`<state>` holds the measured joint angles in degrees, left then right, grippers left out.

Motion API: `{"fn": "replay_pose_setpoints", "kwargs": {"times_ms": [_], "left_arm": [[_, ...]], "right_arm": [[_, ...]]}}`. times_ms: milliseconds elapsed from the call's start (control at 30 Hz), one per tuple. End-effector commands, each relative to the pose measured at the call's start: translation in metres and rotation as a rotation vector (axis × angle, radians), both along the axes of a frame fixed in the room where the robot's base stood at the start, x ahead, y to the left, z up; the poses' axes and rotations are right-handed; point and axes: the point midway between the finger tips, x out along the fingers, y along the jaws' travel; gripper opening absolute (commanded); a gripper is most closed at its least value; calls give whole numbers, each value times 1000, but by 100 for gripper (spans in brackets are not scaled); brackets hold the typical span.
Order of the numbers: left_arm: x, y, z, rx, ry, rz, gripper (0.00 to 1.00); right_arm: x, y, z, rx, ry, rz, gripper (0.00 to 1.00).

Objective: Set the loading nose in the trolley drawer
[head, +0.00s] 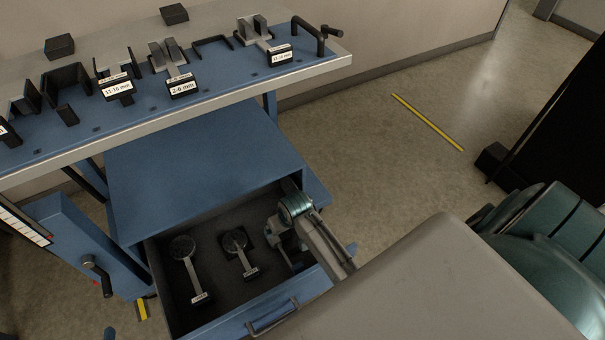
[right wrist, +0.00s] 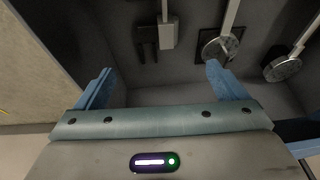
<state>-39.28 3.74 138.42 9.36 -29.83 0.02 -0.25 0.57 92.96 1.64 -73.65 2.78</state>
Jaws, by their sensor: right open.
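The trolley drawer (head: 215,307) is pulled open below the blue trolley body. Two tools with round heads and pale labelled handles, a left one (head: 191,268) and a middle one (head: 239,255), lie in it. In the right wrist view, a grey block-ended piece with dark prongs (right wrist: 168,33) lies on the drawer floor; it may be the loading nose, but I cannot tell for sure. My right gripper (right wrist: 158,82) is open and empty, reaching down into the drawer's right side, with its blue fingers apart just short of that piece. My left gripper is not in view.
Above the drawer, the trolley top (head: 215,99) carries several labelled fixtures and a black crank handle (head: 321,38). A blue post with a black handle (head: 96,268) stands left of the drawer. The floor at right is clear around a yellow strip (head: 427,122).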

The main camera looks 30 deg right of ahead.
Motion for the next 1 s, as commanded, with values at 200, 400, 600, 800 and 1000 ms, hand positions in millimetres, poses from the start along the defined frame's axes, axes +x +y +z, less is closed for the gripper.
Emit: {"fn": "replay_pose_setpoints", "kwargs": {"times_ms": [200, 400, 600, 800, 1000], "left_arm": [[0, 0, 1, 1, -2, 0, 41], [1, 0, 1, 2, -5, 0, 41], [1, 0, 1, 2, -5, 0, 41], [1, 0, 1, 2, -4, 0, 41], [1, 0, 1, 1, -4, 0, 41]], "right_arm": [[-65, 0, 66, 27, -378, 22, 92], [-117, 6, 162, 58, -686, 36, 92], [-145, 9, 224, 78, -851, 41, 92], [-149, 10, 235, 81, -879, 40, 92], [-149, 10, 235, 82, -878, 40, 92]]}}
